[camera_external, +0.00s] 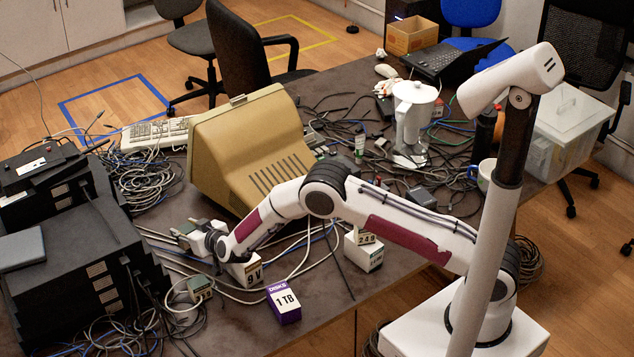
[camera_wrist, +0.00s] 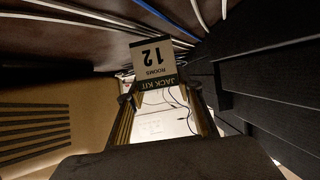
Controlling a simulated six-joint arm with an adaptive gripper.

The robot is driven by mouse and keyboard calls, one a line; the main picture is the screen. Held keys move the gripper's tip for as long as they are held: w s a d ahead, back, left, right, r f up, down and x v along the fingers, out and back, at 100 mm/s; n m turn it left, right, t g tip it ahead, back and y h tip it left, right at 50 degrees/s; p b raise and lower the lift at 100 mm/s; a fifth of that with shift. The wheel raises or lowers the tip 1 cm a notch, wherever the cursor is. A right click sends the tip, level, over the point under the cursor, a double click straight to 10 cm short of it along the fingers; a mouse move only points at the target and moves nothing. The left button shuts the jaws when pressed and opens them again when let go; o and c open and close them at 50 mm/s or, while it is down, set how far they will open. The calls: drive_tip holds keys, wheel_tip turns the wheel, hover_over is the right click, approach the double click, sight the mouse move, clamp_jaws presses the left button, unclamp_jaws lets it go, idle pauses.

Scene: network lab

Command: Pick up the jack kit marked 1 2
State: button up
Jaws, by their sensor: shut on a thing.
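The jack kit marked 12 (camera_wrist: 152,60) is a small box with a white label and a dark "JACK KIT" band, upside down in the wrist view. My gripper (camera_wrist: 157,95) is shut on it, with a finger at each side of its near end. In the external view my gripper (camera_external: 182,233) is low over the table, between the beige monitor and the black equipment at left. The held kit cannot be clearly made out there.
The beige monitor (camera_external: 250,150) stands close behind my gripper, and the black rack units (camera_external: 80,265) stand left. Boxes marked 9V (camera_external: 250,272), 1 TB (camera_external: 284,302) and 249 (camera_external: 364,252) are nearby. Loose cables (camera_external: 190,318) cross the table.

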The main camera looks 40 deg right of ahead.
sight(185, 229)
drive_tip(key=shift+r, duration=4)
drive_tip(key=shift+a, duration=0.1)
